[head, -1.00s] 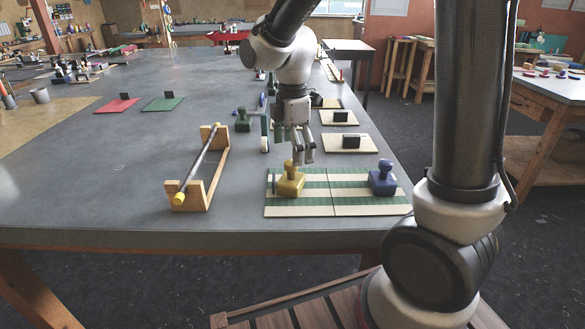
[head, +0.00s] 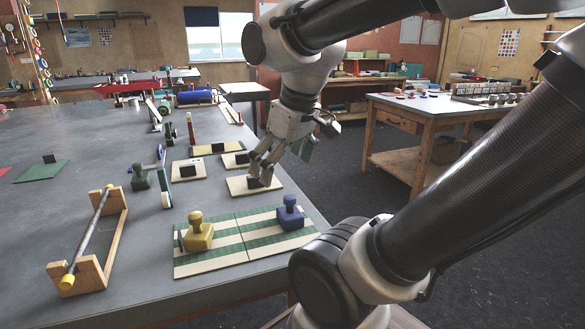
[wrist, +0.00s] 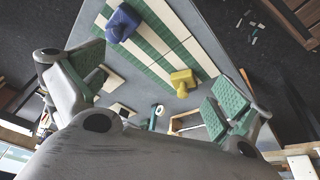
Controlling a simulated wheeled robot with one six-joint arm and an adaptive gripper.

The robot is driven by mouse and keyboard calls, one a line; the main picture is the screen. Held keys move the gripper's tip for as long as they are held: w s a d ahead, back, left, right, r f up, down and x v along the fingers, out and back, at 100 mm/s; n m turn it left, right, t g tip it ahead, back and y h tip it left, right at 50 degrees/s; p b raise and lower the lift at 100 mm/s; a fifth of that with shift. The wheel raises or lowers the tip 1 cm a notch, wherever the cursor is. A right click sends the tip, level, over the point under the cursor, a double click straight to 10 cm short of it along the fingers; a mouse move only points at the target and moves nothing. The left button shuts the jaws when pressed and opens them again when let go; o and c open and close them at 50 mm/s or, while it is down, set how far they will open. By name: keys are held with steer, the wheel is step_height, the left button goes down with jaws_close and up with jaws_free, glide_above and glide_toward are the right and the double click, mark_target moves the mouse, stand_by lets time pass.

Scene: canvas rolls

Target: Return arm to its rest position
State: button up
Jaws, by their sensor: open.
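My gripper (head: 262,172) is open and empty. In the head view it hangs above the right side of the grey table (head: 60,215), over a small beige board with a black block. In the wrist view its green-padded fingers (wrist: 155,95) stand wide apart with nothing between them. A yellow stamp (head: 198,232) and a blue stamp (head: 290,213) stand upright on a green-and-cream striped mat (head: 215,262). The yellow stamp (wrist: 183,82) and blue stamp (wrist: 123,22) also show in the wrist view, apart from the fingers.
A wooden rack (head: 117,215) holding a rod stands left of the mat. A dark green stamp (head: 140,177) stands behind it. Several small boards, including one (head: 187,170), lie along the table's right side. A wooden workbench (head: 400,112) stands at the back right.

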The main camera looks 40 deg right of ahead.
steer(key=shift+s+d+f+m+t, duration=0.15)
steer(key=shift+s+d+m, duration=0.1)
steer(key=shift+s+m, duration=0.4)
steer(key=shift+s+d+r+m+t, duration=0.15)
steer(key=shift+s+d+m, duration=0.1)
steer(key=shift+s+m, duration=0.35)
